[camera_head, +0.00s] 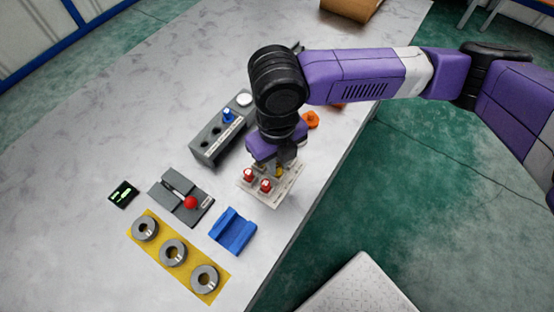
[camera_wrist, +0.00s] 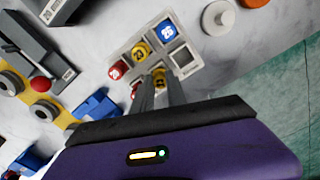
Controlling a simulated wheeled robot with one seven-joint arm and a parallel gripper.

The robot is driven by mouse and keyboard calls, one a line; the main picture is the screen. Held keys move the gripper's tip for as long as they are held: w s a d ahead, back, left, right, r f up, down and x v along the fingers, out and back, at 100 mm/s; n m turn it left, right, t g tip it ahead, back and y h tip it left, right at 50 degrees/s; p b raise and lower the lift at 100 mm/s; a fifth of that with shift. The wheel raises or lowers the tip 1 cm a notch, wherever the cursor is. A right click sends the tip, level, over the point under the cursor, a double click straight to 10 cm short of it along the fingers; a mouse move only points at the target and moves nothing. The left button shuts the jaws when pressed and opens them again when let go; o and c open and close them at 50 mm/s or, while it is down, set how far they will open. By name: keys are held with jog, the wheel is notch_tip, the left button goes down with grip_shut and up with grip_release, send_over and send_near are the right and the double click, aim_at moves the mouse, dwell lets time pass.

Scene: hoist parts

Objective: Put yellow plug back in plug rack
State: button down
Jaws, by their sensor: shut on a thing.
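The pale plug rack (camera_head: 285,189) lies near the table's right edge; it also shows in the wrist view (camera_wrist: 190,67). My gripper (camera_wrist: 160,82) points down over the rack and is shut on a yellow plug (camera_wrist: 158,76). The plug also shows below my gripper in the head view (camera_head: 279,172). It is at the middle of the row nearer my gripper, between a red plug (camera_wrist: 135,90) and an empty square place (camera_wrist: 182,57). Whether it is seated is hidden by the fingers. The other row holds a red (camera_wrist: 117,70), a yellow (camera_wrist: 140,51) and a blue plug (camera_wrist: 166,31).
A grey box (camera_head: 207,150) with a blue knob stands behind the rack. A blue cradle (camera_head: 233,232), a grey block with a red ball (camera_head: 190,203) and a yellow plate (camera_head: 189,269) with grey rings lie nearby. An orange part (camera_head: 312,120) lies beyond my gripper.

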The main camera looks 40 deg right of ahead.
jog(key=shift+f, duration=0.2)
dwell(0.3)
jog(key=c, duration=1.3)
grip_release()
jog(key=shift+o, duration=0.2)
jog(key=shift+r, duration=0.15)
jog(key=shift+r+p, duration=2.6)
jog(key=shift+r, duration=0.8)
